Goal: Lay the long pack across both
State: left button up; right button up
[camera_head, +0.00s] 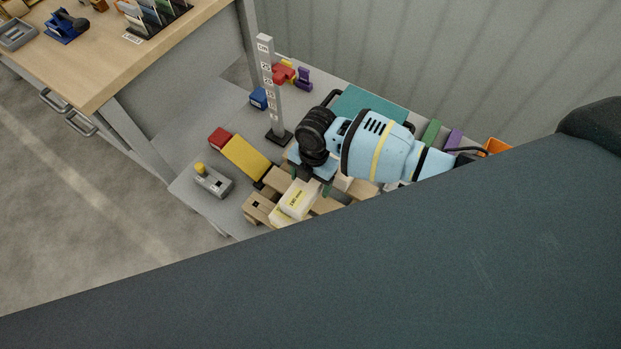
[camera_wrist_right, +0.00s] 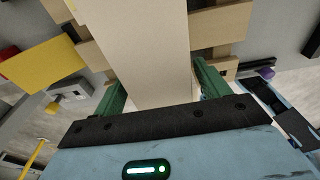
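A cream pack with a yellow label (camera_head: 298,199) lies on top of tan blocks on the grey lower bench. My right gripper (camera_head: 313,183) points down at its far end. In the right wrist view a long tan-beige pack (camera_wrist_right: 145,45) runs between the two green fingers of my right gripper (camera_wrist_right: 160,88). The fingers stand close at either side of it; whether they press on it cannot be told. Tan blocks (camera_wrist_right: 220,25) lie beneath and to both sides of it. My left gripper is not in view.
An upright marked post (camera_head: 268,90) stands behind. A yellow block (camera_head: 245,158), a red block (camera_head: 219,138) and a grey box with a yellow knob (camera_head: 213,181) lie to the left. A teal panel (camera_head: 367,105) lies behind my right arm. A wooden table (camera_head: 110,65) stands at upper left.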

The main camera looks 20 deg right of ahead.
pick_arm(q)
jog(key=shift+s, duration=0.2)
pick_arm(e)
jog(key=shift+o, duration=0.2)
jog(key=shift+f, duration=0.1)
jog(key=r, duration=0.4)
jog(key=r+p, duration=0.1)
jog(key=r, duration=0.2)
jog(key=shift+w+d, duration=0.25)
jog(key=shift+d, duration=0.1)
jog(key=shift+r, duration=0.5)
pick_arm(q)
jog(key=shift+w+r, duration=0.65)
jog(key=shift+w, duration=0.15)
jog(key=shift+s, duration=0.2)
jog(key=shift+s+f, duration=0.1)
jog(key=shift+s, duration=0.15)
